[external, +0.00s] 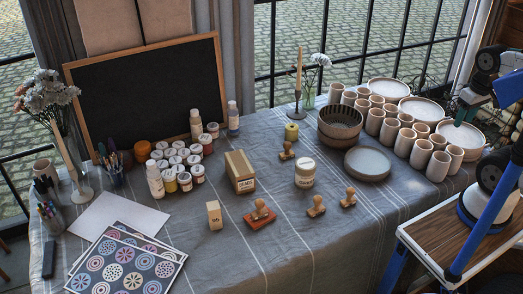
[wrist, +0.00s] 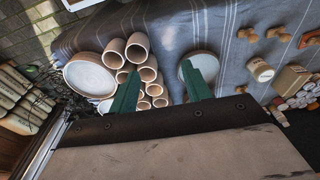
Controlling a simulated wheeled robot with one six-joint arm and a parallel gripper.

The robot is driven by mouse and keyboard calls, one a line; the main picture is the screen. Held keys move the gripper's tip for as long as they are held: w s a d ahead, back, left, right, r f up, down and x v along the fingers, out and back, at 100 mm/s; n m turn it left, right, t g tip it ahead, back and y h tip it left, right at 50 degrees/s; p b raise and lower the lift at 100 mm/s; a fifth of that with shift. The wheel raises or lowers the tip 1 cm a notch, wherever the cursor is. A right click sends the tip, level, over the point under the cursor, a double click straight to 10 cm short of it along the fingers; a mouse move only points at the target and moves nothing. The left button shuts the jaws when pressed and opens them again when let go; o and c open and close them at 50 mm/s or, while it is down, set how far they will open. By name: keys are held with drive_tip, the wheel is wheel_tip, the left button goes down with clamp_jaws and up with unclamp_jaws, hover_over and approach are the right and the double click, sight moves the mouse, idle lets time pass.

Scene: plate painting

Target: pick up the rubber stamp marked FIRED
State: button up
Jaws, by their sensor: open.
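Several small wooden stamps with knobbed handles stand on the grey-blue cloth. In the external view one stamp (external: 316,206) is right of centre, another stamp (external: 348,198) is to its right, and a third stamp (external: 287,150) is farther back. One more stamp (external: 261,209) rests on a red pad (external: 261,219). No FIRED marking is readable, so I cannot tell which one it is. In the wrist view two stamps (wrist: 248,34) (wrist: 278,33) show at the upper right. My gripper (wrist: 160,67) is open, its green fingers apart and empty, far from the stamps.
Clay cups (external: 375,121) and plates (external: 388,88) crowd the table's right end, near my arm. A bowl (external: 340,123), a shallow dish (external: 367,163), a lidded jar (external: 305,174) and a box (external: 240,171) surround the stamps. The front cloth is mostly clear.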

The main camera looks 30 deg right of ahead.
drive_tip(key=shift+o, duration=0.9)
